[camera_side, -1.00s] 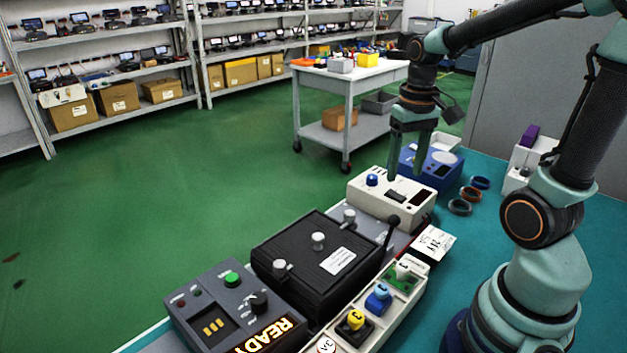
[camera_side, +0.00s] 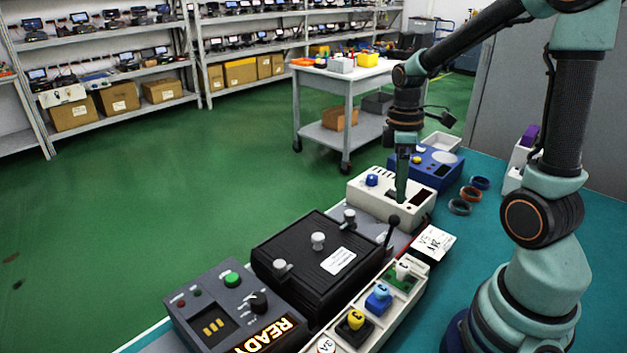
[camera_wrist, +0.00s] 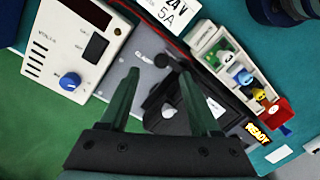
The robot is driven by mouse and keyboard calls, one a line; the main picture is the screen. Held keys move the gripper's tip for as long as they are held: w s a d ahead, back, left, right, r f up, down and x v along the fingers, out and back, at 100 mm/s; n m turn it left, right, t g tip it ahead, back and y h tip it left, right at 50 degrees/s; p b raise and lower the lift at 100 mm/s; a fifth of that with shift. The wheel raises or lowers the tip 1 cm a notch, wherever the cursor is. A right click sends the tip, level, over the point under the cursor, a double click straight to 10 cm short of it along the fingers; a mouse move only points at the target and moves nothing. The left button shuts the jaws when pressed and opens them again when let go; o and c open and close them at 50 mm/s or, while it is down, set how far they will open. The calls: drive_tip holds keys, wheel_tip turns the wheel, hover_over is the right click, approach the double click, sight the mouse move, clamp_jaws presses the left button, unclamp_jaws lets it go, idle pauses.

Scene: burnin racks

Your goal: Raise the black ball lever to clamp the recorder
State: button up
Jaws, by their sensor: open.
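The black ball lever (camera_side: 393,220) stands at the right back corner of the black box-shaped unit, its stem leaning slightly right. That black unit (camera_side: 300,262), with white knobs and a white label, seems to be the recorder; it also shows in the wrist view (camera_wrist: 207,90). My gripper (camera_side: 402,199) points down over the cream instrument, behind the lever and apart from it. In the wrist view my gripper (camera_wrist: 159,71) is open and empty. A dark ball shape between the fingertips there seems to be the lever's ball (camera_wrist: 162,60), beside the printed clamp marking.
The cream instrument (camera_side: 362,199) with a blue knob stands behind the unit. A grey control box (camera_side: 205,292) with a lit READY display stands in front. A cream tray (camera_side: 345,335) of coloured plugs lies right of the unit.

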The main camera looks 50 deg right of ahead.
sight(395, 215)
drive_tip(key=f, duration=0.7)
drive_tip(key=shift+s+a, duration=0.25)
drive_tip(key=shift+a, duration=0.1)
clamp_jaws()
idle(1.0)
